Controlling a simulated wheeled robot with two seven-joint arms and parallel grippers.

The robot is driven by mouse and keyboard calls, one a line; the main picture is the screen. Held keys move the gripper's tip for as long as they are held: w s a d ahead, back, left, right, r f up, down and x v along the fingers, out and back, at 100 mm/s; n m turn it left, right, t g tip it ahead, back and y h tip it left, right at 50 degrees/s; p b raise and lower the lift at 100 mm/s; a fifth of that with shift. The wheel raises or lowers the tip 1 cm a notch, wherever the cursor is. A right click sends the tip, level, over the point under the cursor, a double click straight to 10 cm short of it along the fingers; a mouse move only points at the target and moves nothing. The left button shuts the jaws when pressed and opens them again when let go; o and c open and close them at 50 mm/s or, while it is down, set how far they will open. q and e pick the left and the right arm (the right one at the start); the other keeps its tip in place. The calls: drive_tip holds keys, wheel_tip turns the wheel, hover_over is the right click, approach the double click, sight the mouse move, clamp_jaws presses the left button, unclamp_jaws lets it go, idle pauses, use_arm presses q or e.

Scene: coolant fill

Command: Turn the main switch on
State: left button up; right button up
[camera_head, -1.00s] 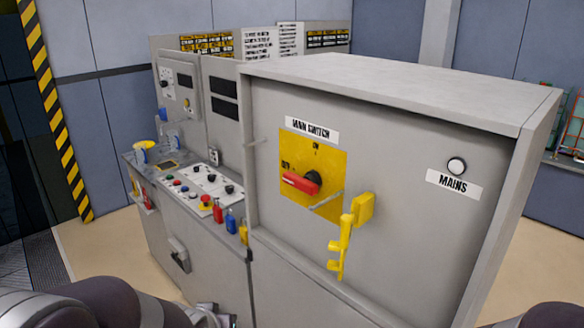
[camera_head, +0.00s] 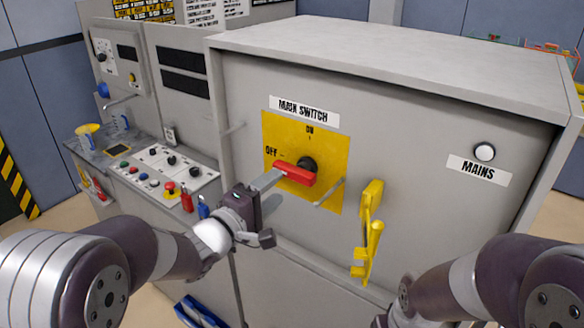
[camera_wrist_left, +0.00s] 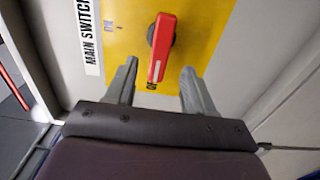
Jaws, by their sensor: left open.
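The main switch (camera_head: 297,174) is a red lever on a dark round knob, on a yellow plate (camera_head: 334,160) under a MAIN SWITCH label. The lever points left, at the OFF mark. My left gripper (camera_head: 272,207) is open beside the lever's left end. In the left wrist view, the red lever (camera_wrist_left: 161,50) lies ahead, lined up with the gap between the two fingers (camera_wrist_left: 160,74). I see no clear contact with it.
A yellow hanging latch (camera_head: 372,215) sticks out right of the switch plate. A white MAINS lamp (camera_head: 484,152) is at the right. A control panel (camera_head: 165,173) with buttons and knobs stands left of the cabinet. Thin grey bars stick out near the plate.

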sight(290, 176)
use_arm(q)
drive_tip(key=p+x, duration=0.2)
drive_tip(key=x, duration=0.5)
drive_tip(key=shift+r, duration=0.1)
drive_tip(key=shift+d, duration=0.2)
drive_tip(key=shift+w+a, duration=0.1)
drive_tip(key=shift+w, duration=0.2)
drive_tip(key=c, duration=0.9)
